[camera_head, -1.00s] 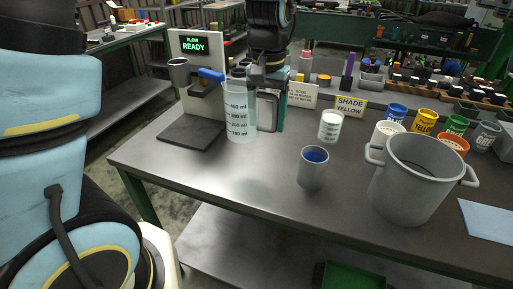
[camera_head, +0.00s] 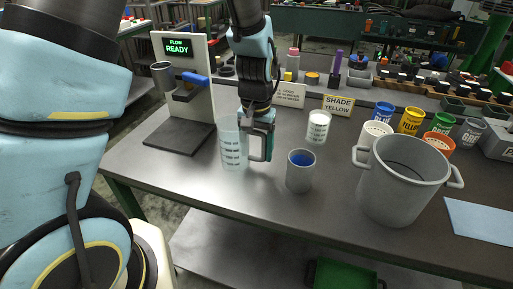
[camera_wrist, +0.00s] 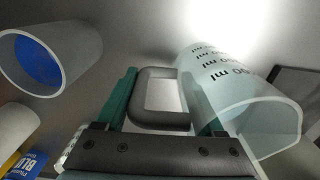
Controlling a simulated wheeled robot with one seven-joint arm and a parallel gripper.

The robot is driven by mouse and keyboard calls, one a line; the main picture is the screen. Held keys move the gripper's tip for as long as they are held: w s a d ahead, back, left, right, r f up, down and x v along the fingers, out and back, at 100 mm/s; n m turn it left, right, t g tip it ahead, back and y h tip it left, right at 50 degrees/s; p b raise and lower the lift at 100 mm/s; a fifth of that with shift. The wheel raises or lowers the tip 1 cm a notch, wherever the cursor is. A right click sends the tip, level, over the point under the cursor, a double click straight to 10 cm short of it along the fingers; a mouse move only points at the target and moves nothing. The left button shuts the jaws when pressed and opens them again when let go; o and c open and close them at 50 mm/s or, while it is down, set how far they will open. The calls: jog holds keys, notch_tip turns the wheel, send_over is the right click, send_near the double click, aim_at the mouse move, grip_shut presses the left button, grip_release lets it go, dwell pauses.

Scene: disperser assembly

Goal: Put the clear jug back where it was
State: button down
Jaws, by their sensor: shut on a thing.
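The clear jug (camera_head: 233,150), with dark ml markings, is upright at the left-middle of the bench, apart from the dispenser. My gripper (camera_head: 262,150) is on its right side, shut on the jug's grey handle. In the wrist view the handle (camera_wrist: 160,97) sits between my green fingers, and the jug's clear body (camera_wrist: 240,95) is to the right. The jug looks empty. I cannot tell whether its base touches the bench.
The dispenser (camera_head: 183,85) reads "FLOW READY" behind left. A grey cup with blue inside (camera_head: 300,172) stands close right of my gripper. A large grey pot (camera_head: 400,185), a white-filled cup (camera_head: 318,128) and colour tubs stand further right. The bench front (camera_head: 240,190) is clear.

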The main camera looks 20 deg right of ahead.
jog(key=shift+f, duration=0.25)
grip_release()
jog(key=shift+r, duration=0.1)
notch_tip(320, 180, up, 12)
jog(key=shift+r+b, duration=0.15)
jog(key=shift+b, duration=0.6)
jog(key=w+a+f+n, duration=0.1)
jog(key=w+a+n, duration=0.1)
jog(key=a, duration=1.2)
jog(key=w+a+f+n+t, duration=0.1)
jog(key=a+n, duration=0.4)
jog(key=a, duration=1)
jog(key=shift+w+f+t, duration=0.3)
jog(key=shift+w+f, duration=0.35)
jog(key=shift+f, duration=0.05)
jog(key=shift+a, duration=0.1)
